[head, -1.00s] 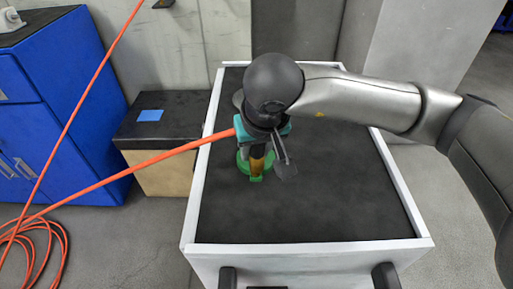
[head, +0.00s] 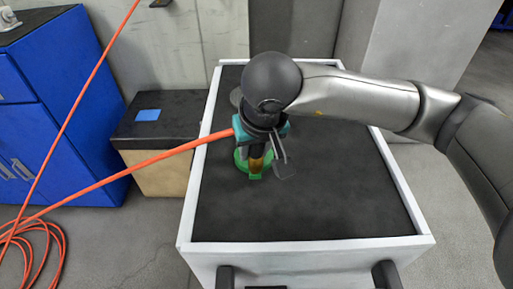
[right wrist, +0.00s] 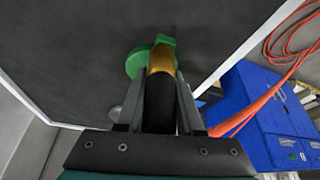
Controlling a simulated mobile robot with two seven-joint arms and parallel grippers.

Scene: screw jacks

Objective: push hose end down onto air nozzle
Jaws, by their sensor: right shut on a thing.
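My right gripper (head: 266,150) points down over the cart top and is shut on the hose end (right wrist: 160,107), a black sleeve with a brass-coloured tip. The orange hose (head: 150,161) runs from beside the gripper to the left. Directly under the tip is a green round piece with a tab (head: 255,176), likely the air nozzle's base; it also shows in the right wrist view (right wrist: 138,62). The brass tip overlaps the green piece in both views. The nozzle itself is hidden, so I cannot tell how far the hose end sits on it. My left gripper is not in view.
The cart's black top (head: 330,200) has a raised white rim (head: 300,247) and is clear at front and right. A grey round thing (right wrist: 115,112) lies near the gripper. A box with a black top (head: 180,112) and a blue cabinet (head: 60,110) stand left. Orange hose coils lie on the floor.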

